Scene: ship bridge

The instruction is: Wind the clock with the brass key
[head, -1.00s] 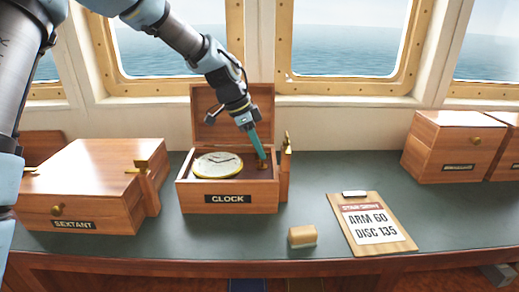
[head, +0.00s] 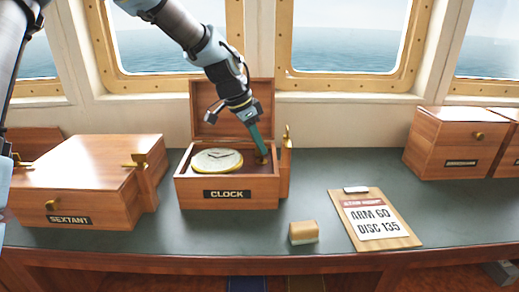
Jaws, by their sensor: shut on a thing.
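The wooden clock box (head: 190,196), labelled CLOCK, stands on the counter with its lid (head: 215,100) open at the back. The round clock (head: 217,161) lies face up in the left part of the box, with a pale dial and brass rim. My gripper (head: 262,154) reaches down into the right part of the box, beside the clock. It is shut on a small brass piece (head: 262,160), which looks like the brass key. The fingers hide most of it, and I cannot tell whether it is clear of the box floor.
A closed SEXTANT box (head: 80,175) stands to the left. A brass fitting (head: 287,138) rises at the clock box's right side. A wood block (head: 303,232) and a clipboard (head: 375,220) lie at the right front. More wooden boxes (head: 440,150) stand far right. The counter between is clear.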

